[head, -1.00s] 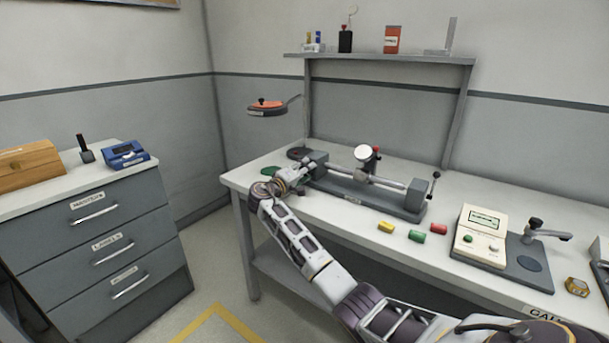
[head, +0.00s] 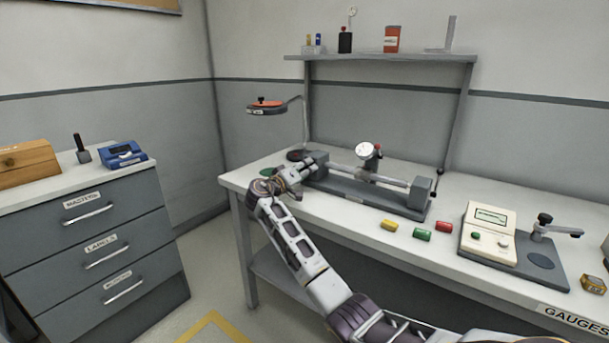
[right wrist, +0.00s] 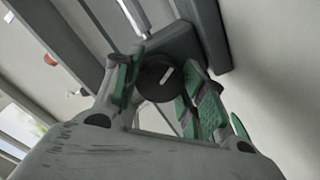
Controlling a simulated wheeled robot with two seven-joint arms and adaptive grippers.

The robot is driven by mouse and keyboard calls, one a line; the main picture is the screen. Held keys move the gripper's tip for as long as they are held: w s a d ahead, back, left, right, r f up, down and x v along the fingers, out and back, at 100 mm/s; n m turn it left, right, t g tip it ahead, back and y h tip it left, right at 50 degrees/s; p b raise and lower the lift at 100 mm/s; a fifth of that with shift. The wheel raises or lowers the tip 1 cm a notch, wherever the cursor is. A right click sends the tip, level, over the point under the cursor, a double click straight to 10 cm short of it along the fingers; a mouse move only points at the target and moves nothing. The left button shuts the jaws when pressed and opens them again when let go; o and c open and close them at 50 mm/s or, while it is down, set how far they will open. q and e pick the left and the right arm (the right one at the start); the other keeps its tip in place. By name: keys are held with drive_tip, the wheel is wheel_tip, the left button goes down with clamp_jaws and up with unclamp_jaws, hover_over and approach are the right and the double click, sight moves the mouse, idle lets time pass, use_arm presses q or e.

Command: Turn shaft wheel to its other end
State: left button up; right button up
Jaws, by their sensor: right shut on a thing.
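The shaft wheel (right wrist: 153,84) is a dark round knob with a white mark, at the end of a grey block in the right wrist view. My right gripper (right wrist: 166,88) has its green-padded fingers on both sides of the wheel and is shut on it. In the head view my right gripper (head: 303,170) is at the left end of the bench fixture (head: 345,191), where it hides the wheel. A bright shaft (head: 392,181) runs across the fixture, with a white dial gauge (head: 367,150) above it. My left gripper is not in view.
Yellow (head: 389,225), green (head: 422,234) and red (head: 444,228) pieces lie in front of the fixture. A cream meter (head: 488,232) stands to the right. A lamp (head: 266,107) hangs behind my gripper. A shelf (head: 400,58) is above the bench.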

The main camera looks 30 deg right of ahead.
drive_tip(key=shift+f, duration=0.2)
idle(0.3)
drive_tip(key=o, duration=0.9)
drive_tip(key=shift+c, duration=0.2)
drive_tip(key=shift+o, duration=0.9)
drive_tip(key=shift+r, duration=0.15)
drive_tip(key=shift+a, duration=0.15)
drive_tip(key=v, duration=1.1)
drive_tip(key=shift+s+a, duration=0.15)
drive_tip(key=shift+a, duration=0.25)
